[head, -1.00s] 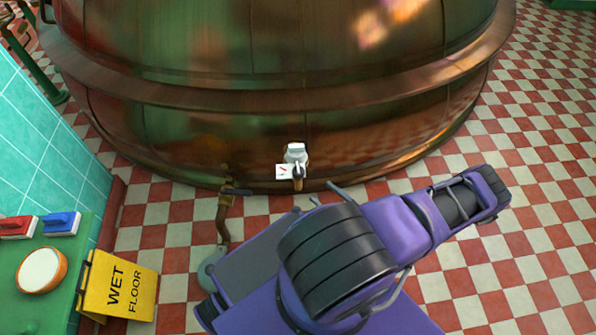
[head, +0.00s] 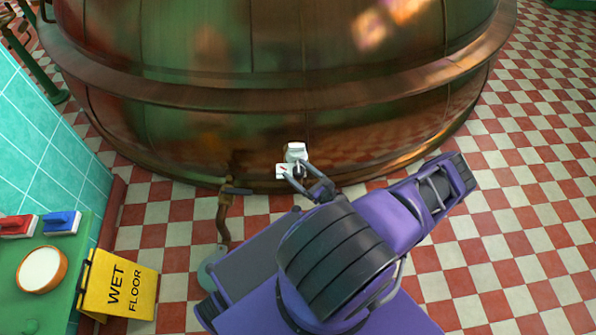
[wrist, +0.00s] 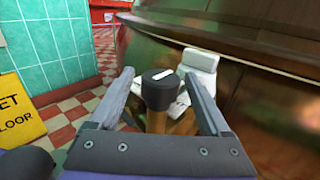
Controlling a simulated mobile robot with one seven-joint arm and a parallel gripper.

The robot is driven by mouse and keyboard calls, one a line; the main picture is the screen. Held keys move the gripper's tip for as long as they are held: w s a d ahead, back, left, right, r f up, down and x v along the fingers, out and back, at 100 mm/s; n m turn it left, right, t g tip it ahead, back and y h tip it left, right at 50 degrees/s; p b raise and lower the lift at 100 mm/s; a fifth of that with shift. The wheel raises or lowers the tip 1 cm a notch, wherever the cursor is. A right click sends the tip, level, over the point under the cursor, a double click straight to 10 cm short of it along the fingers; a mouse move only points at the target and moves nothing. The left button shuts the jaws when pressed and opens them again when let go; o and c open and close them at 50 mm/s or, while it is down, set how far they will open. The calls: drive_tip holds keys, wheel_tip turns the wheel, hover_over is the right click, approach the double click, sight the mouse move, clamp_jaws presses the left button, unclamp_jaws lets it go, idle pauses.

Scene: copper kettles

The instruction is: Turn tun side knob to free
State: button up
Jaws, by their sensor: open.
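The big copper tun (head: 200,130) fills the back of the head view. Low on its front is a side fitting with a white plate (head: 284,170) and a small white part (head: 296,150). In the wrist view the knob (wrist: 160,78) has a dark round cap with a white line, on a brown stem. My gripper (head: 292,170) is at the fitting. In the wrist view its fingers (wrist: 160,92) are open, one on each side of the knob, with visible gaps. The white part (wrist: 198,72) shows behind the right finger.
A copper pipe with a lever (head: 224,205) stands left of the fitting. A yellow wet floor sign (head: 118,285) stands at lower left, beside a green counter (head: 30,310) holding a bowl (head: 41,270) and brushes. Checkered floor is clear at right.

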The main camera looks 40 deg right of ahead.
clamp_jaws()
drive_tip(key=shift+f+n+y+b, duration=0.2)
drive_tip(key=shift+n+y+b, duration=0.1)
drive_tip(key=shift+y+b, duration=0.25)
drive_tip(key=shift+n+y+b, duration=0.25)
drive_tip(key=shift+n+b, duration=0.05)
drive_tip(key=shift+b, duration=0.15)
drive_tip(key=n+g+y+b, duration=0.1)
drive_tip(key=n+y+b, duration=0.1)
drive_tip(key=y, duration=0.1)
drive_tip(key=n+g+y, duration=0.2)
drive_tip(key=y, duration=0.1)
drive_tip(key=shift+r+n+y+b, duration=0.1)
drive_tip(key=shift+n+y+b, duration=0.25)
drive_tip(key=shift+n+y, duration=0.05)
drive_tip(key=shift+s+a+n+g+y, duration=0.1)
drive_tip(key=shift+n+g+y, duration=1.8)
drive_tip(key=shift+g+y, duration=0.4)
